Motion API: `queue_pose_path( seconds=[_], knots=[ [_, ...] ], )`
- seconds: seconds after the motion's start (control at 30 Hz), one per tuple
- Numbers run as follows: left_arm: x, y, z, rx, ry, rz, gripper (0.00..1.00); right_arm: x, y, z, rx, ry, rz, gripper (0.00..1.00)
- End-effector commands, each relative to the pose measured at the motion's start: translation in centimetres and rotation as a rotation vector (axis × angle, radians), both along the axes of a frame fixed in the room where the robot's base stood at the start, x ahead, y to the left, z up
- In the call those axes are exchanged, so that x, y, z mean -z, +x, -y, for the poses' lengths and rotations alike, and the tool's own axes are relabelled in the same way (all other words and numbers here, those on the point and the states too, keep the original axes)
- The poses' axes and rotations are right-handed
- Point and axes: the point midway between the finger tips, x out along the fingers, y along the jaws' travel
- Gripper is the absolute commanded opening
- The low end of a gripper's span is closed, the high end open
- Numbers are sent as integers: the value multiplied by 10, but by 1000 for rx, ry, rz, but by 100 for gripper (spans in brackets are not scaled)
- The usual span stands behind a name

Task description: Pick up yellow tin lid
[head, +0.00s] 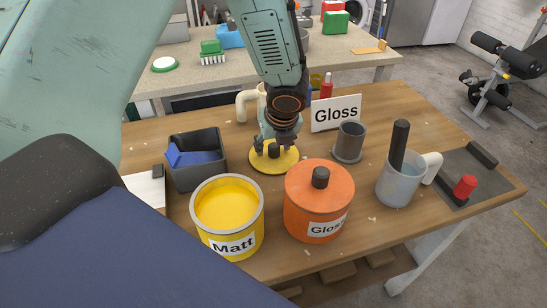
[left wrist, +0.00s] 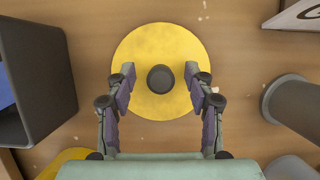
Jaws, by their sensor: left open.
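The yellow tin lid (head: 265,164) lies flat on the wooden table, behind and between the two paint tins. It has a dark round knob at its centre, which shows in the left wrist view (left wrist: 160,79) with the yellow disc (left wrist: 160,40) around it. My left gripper (head: 274,148) is right above the lid, pointing down. In the left wrist view its open fingers (left wrist: 160,84) stand on either side of the knob, with a gap on both sides. My right gripper is not in view.
The open yellow "Matt" tin (head: 262,220) and the lidded orange "Gloss" tin (head: 297,215) stand in front. A dark grey bin (head: 216,150) is at left, a grey cup (head: 350,140) and a "Gloss" sign (head: 336,112) at right. A translucent mug (head: 396,190) stands further right.

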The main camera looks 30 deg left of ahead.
Motion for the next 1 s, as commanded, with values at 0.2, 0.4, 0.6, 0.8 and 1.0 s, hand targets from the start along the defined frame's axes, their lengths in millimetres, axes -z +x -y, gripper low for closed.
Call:
queue_pose_path(
  seconds=[0.2, 0.4, 0.6, 0.8, 1.0],
  knots=[
    [-1, 0, 0, 0, 0, 0, 50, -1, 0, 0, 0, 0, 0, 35],
    [-1, 0, 0, 0, 0, 0, 33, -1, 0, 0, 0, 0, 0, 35],
    [-1, 0, 0, 0, 0, 0, 16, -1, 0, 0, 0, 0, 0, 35],
    [-1, 0, 0, 0, 0, 0, 0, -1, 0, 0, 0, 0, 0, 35],
    [-1, 0, 0, 0, 0, 0, 0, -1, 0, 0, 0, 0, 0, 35]
  ],
)
